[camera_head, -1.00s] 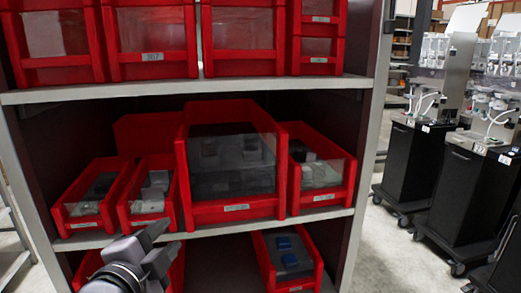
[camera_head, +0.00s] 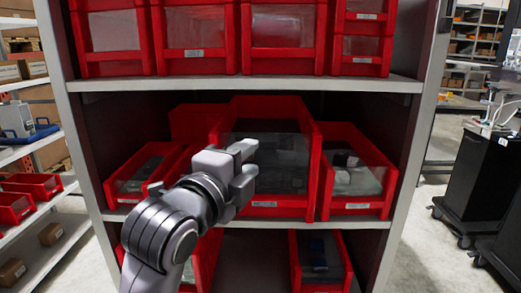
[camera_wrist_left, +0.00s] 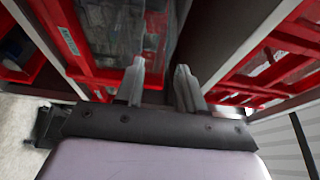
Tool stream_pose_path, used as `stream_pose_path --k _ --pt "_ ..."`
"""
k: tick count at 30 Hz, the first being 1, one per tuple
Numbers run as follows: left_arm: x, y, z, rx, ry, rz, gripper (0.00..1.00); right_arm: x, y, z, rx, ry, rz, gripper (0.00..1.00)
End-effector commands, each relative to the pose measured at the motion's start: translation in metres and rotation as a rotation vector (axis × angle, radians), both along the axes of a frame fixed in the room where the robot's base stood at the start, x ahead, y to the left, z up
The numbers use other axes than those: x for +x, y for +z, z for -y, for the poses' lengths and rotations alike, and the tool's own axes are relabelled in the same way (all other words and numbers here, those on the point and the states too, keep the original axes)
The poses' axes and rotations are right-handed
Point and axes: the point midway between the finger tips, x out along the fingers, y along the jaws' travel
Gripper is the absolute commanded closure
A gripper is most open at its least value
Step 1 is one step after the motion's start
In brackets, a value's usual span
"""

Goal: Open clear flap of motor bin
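A large red bin (camera_head: 312,150) with a clear front flap (camera_head: 285,165) stands in the middle of the centre shelf, with dark grey parts behind the flap. The flap appears to lie across the bin's front. Bin labels are too small to read, so I cannot tell which is the motor bin. My left gripper (camera_head: 248,162) is in front of the large bin's left part and hides some of it. In the left wrist view its two fingers (camera_wrist_left: 160,70) are apart with nothing between them. Contact with the flap cannot be told. My right gripper is not in view.
A smaller red bin (camera_head: 356,208) stands to the right and another (camera_head: 126,198) to the left. The upper shelf edge (camera_head: 250,84) runs above. A red bin (camera_head: 340,285) is on the shelf below. Black cabinets (camera_head: 480,185) stand at the right.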

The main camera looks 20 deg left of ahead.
Motion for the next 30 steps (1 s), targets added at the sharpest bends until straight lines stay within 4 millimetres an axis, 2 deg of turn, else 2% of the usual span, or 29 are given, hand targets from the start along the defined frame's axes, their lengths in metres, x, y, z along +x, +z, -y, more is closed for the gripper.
stream_pose_path --k 3,9,15,22,23,24,26,30 --pt "0.017 0.001 0.002 -0.002 0.000 -0.001 0.62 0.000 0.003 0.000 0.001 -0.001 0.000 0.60" --pt "0.038 0.001 0.004 -0.002 0.000 -0.001 0.62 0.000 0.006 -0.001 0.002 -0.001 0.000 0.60" --pt "0.046 0.000 0.005 -0.001 0.000 0.000 0.62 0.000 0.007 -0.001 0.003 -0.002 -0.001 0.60" --pt "0.046 0.000 0.005 -0.001 0.000 0.000 0.62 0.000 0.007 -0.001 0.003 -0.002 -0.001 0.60" --pt "0.046 0.000 0.005 -0.001 0.000 0.000 0.65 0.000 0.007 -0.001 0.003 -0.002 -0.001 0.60" --pt "0.046 0.000 0.005 -0.001 0.000 0.000 0.78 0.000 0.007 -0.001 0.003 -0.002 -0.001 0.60" --pt "0.046 0.000 0.005 -0.001 0.000 0.000 0.97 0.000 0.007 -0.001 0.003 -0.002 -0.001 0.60" --pt "0.046 0.000 0.005 -0.001 0.000 0.000 1.00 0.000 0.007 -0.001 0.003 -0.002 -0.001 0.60"
